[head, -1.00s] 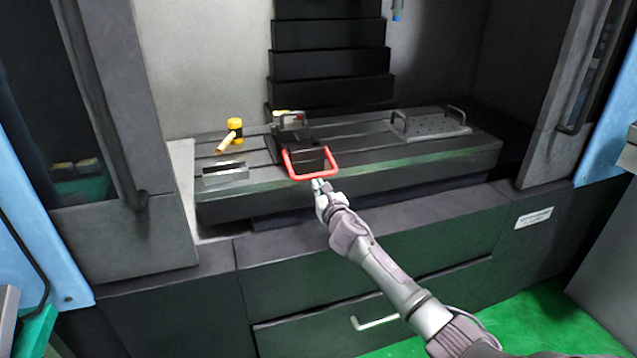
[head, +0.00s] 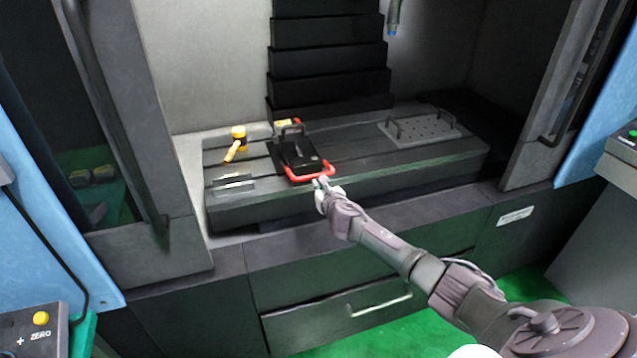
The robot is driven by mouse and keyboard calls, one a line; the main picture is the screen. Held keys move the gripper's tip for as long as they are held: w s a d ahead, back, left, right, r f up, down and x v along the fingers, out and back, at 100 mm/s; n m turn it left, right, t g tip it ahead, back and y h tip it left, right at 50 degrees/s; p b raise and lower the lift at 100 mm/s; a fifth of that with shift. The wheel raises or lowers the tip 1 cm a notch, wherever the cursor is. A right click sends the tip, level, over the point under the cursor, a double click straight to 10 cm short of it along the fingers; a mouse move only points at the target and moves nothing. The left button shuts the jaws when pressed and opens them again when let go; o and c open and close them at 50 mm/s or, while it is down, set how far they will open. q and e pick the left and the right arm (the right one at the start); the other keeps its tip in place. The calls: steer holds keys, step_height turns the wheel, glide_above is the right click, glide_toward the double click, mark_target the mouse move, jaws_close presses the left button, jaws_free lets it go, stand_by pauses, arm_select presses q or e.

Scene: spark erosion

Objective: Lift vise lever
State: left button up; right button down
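The vise (head: 299,153) is a dark block on the machine table, left of its middle. Its red U-shaped lever (head: 297,179) shows along the vise's front end, low, near the table's front edge. My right gripper (head: 321,184) is at the right front corner of the red lever, touching it or very close. The fingertips are too small and partly hidden, so I cannot tell if they are closed around the bar. My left gripper is not in view.
On the grey machine table (head: 400,170), a yellow mallet (head: 237,144) and a metal block (head: 234,183) lie left of the vise. A perforated plate with handles (head: 432,128) lies to the right. A nozzle (head: 393,18) hangs above. Cabinet doors flank the opening.

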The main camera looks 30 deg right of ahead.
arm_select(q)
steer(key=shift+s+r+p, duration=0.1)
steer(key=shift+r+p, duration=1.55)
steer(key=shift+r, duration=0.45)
arm_select(e)
steer(key=shift+w+d+r, duration=0.1)
steer(key=shift+w+r, duration=0.15)
steer(key=shift+r, duration=0.9)
steer(key=shift+w+d+r, duration=0.1)
steer(key=shift+w+r, duration=0.15)
steer(key=shift+r, duration=0.9)
steer(key=shift+f, duration=0.1)
